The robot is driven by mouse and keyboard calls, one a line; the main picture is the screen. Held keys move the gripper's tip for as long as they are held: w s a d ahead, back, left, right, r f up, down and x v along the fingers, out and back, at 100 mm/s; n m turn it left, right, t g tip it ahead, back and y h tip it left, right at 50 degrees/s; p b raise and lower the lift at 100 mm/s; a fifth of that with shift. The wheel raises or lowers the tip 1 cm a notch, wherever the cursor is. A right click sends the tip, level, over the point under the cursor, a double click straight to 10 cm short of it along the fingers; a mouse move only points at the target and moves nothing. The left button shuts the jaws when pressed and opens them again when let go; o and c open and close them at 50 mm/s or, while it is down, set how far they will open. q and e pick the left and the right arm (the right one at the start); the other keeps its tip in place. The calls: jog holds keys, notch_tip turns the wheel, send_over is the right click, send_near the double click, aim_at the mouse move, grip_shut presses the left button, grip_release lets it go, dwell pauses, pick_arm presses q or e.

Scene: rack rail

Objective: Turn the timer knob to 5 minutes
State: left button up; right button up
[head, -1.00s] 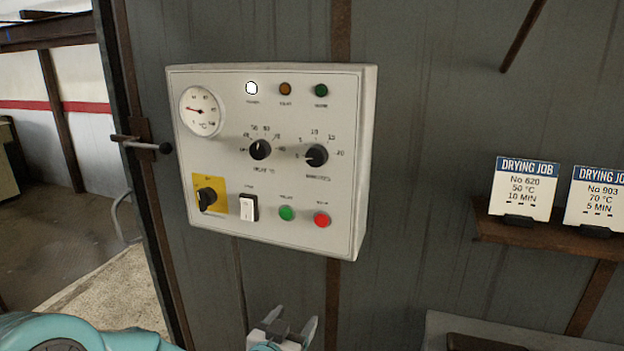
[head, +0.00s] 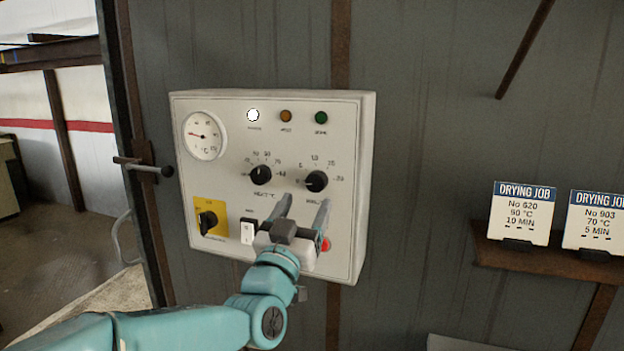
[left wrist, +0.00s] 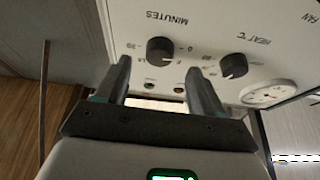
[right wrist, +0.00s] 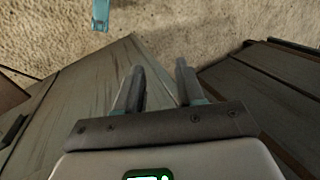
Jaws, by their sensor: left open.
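The black timer knob (head: 316,181), labelled minutes, is on the right of the pale control box (head: 353,190). Its pale mark seems to point left, toward the low end of the scale. My left gripper (head: 306,202) is open in front of the box, its fingertips just below the timer knob. In the left wrist view the timer knob (left wrist: 160,50) lies beyond and between the open fingers (left wrist: 157,68), apart from them as far as I can tell. My right gripper (right wrist: 160,68) is open and empty over the floor, out of the head view.
The heat knob (head: 260,174) is left of the timer knob. A white rocker switch (head: 248,231), a yellow-plated selector (head: 208,219) and a partly hidden red button (head: 325,244) are below. Job cards (head: 522,213) stand on a shelf (head: 540,262) at right.

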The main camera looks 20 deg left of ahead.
aim_at(315, 186)
pick_arm(q)
jog(key=p+x, duration=0.1)
jog(key=x, duration=0.3)
jog(key=shift+w+r+p, duration=0.15)
jog(key=shift+w+p, duration=0.15)
jog(key=shift+w, duration=0.05)
